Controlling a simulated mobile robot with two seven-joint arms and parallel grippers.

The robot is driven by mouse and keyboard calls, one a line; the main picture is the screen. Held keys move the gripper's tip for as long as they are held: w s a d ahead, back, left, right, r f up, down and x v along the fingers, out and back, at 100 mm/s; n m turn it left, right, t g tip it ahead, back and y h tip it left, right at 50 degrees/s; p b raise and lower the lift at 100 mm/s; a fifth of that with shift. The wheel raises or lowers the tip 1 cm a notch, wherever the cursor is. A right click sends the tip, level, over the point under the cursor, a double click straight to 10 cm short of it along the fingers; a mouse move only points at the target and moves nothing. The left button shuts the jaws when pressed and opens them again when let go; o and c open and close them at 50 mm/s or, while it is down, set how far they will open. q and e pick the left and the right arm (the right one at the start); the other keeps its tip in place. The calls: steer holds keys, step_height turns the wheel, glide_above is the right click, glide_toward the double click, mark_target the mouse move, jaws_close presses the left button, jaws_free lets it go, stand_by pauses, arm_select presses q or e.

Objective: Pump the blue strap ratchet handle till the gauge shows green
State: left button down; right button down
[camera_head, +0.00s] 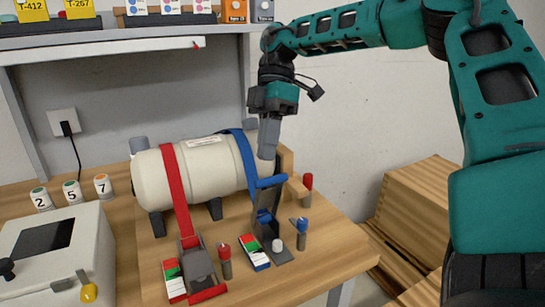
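The blue strap (243,160) runs over the right part of a cream cylindrical tank (205,168). Its ratchet (264,225) stands on the bench below, with the grey handle raised and a blue grip bar (270,182) on top. A gauge strip (254,252) with green, white and red bands lies beside the ratchet; its reading is too small to tell. My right gripper (267,155) points down just above the blue bar, with the tip close to it; I cannot tell whether they touch. Its fingers overlap in this view, hiding any gap. My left gripper is out of view.
A red strap (176,190) with its own ratchet (200,268) and gauge strip (174,280) sits left. A white box (60,250) is far left; the front right bench corner is clear.

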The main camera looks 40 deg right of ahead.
mark_target(275, 177)
steer(key=shift+s+a+f, duration=0.15)
steer(key=shift+s+f, duration=0.15)
steer(key=shift+s, duration=0.2)
steer(key=shift+s+a+f, duration=0.15)
steer(key=shift+s+f, duration=0.1)
steer(key=shift+s, duration=0.2)
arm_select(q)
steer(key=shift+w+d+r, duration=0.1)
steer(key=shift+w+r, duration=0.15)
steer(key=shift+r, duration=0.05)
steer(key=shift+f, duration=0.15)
arm_select(e)
steer(key=shift+s, duration=0.1)
steer(key=shift+s, duration=0.1)
steer(key=shift+s+a+f+t+b, duration=0.1)
steer(key=shift+s+a+t+b, duration=0.1)
steer(key=shift+s+t, duration=0.2)
steer(key=shift+s+a+f+t+b, duration=0.1)
steer(key=shift+s+a+t+b, duration=0.15)
steer(key=shift+s, duration=0.25)
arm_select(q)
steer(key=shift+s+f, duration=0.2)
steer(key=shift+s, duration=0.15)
arm_select(e)
steer(key=shift+d, duration=0.1)
